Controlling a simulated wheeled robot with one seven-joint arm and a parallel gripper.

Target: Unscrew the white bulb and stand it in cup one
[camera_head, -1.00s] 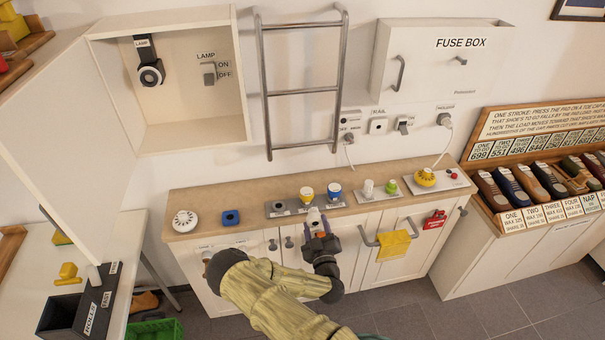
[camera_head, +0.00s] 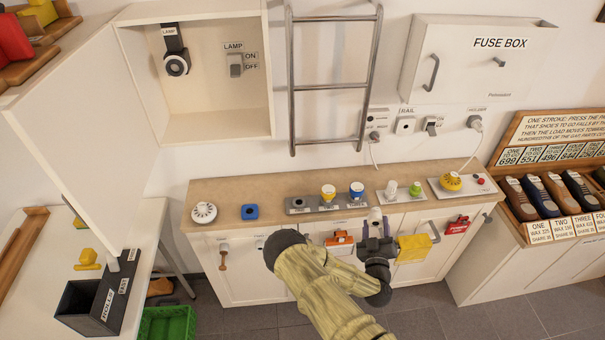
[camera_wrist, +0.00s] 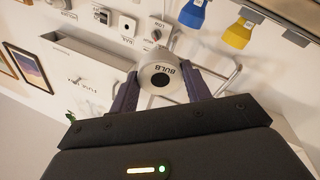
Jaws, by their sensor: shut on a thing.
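The white bulb (camera_wrist: 158,78), marked BULB, is between the two fingers of my gripper (camera_wrist: 158,92) in the wrist view, with the gripper shut on it. In the head view the bulb (camera_head: 375,214) shows above my gripper (camera_head: 377,230), at the counter's front edge. Along the counter are a grey strip (camera_head: 312,206) with a dark round piece (camera_head: 297,203), a yellow-and-white cup (camera_head: 328,192) and a blue-and-white cup (camera_head: 356,189). I cannot read which is cup one. The lamp holder (camera_head: 176,64) hangs in the open wall cabinet.
A white plate holds a white piece (camera_head: 392,190) and a green piece (camera_head: 415,188) close behind my gripper. A yellow round device (camera_head: 451,181) stands to the right. A yellow cloth (camera_head: 414,248) hangs on the front. The ladder rail (camera_head: 334,88) stands on the wall behind.

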